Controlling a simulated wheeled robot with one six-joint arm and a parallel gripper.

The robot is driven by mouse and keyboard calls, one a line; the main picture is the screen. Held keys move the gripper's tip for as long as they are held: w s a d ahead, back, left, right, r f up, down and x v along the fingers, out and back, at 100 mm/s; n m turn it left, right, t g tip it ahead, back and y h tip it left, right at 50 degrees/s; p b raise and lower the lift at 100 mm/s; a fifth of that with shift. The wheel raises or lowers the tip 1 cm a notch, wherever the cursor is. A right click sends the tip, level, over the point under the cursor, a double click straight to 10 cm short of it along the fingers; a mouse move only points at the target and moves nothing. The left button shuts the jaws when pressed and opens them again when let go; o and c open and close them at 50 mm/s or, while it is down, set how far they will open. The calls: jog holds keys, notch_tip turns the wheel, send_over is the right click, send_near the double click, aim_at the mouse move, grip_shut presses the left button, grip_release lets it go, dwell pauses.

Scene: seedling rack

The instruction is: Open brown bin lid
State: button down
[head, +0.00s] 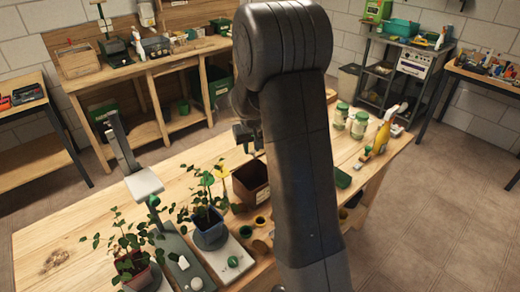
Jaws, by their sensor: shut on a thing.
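The brown bin (251,190) stands on the wooden workbench, left of my arm, with a pale label on its front. Its dark inside shows from above, so the top looks at least partly open. My gripper (249,148) is just above the bin's back edge, partly hidden by my own arm. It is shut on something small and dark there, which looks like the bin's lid. The lid is too small and covered to make out clearly.
Potted plants (209,232) stand left of the bin, near a grey post stand (143,184). Glass jars (359,124) and a yellow bottle (382,137) stand to the right. The bench's left end (60,235) is mostly clear.

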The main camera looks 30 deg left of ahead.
jog(key=w+a+f+g+h+p, duration=0.1)
jog(key=w+a+g+h+p, duration=0.2)
jog(key=a+h+p, duration=0.2)
jog(key=shift+a+f+n+h, duration=0.25)
jog(key=shift+a+h, duration=0.75)
jog(key=shift+a, duration=1.2)
jog(key=shift+w, duration=0.1)
jog(key=c, duration=1.4)
grip_release()
jog(key=shift+r, duration=0.1)
jog(key=shift+o, duration=0.8)
jog(key=shift+a, duration=0.15)
jog(key=shift+r, duration=0.2)
